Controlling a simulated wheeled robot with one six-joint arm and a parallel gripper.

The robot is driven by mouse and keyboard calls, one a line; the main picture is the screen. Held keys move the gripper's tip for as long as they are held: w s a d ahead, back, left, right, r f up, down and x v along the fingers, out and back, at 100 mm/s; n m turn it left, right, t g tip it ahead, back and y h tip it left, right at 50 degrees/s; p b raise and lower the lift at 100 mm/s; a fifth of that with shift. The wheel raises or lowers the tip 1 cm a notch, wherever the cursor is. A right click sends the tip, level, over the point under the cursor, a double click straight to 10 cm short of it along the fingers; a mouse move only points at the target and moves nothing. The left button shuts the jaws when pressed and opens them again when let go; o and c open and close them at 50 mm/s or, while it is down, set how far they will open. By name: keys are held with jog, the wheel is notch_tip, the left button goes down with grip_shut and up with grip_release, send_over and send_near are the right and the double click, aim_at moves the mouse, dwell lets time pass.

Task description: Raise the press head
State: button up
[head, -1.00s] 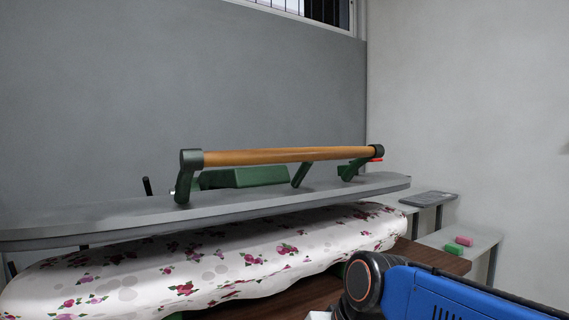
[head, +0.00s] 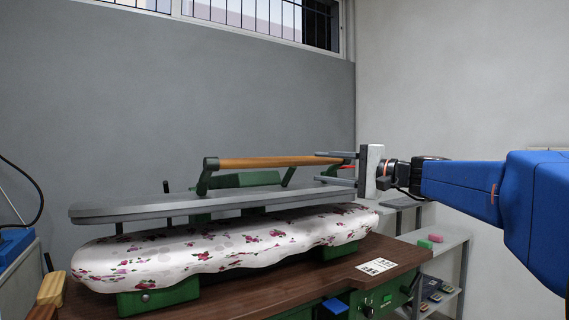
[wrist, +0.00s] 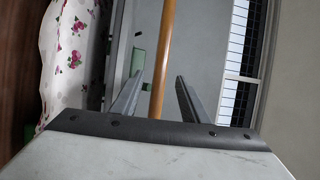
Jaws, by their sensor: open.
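The press head (head: 150,208) is a long grey plate lying low, just above the floral padded board (head: 220,244). A wooden handle bar (head: 265,162) runs along its top on green brackets. My gripper (head: 328,167) reaches in from the right at the bar's right end, its two fingers apart, one above and one below bar height. In the wrist view my open gripper (wrist: 155,92) has the wooden bar (wrist: 164,60) passing between its fingers, touching neither visibly. The bar's right end is hidden behind my gripper in the head view.
The press stands on a brown table (head: 330,278) with a green control box (head: 375,302) at its front. Shelves (head: 445,250) with pink and green blocks stand at the right. A grey wall is close behind. A blue machine (head: 14,248) is at the left edge.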

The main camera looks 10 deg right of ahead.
jog(key=x, duration=1.7)
jog(key=shift+w+r, duration=0.2)
jog(key=shift+d, duration=0.1)
grip_shut()
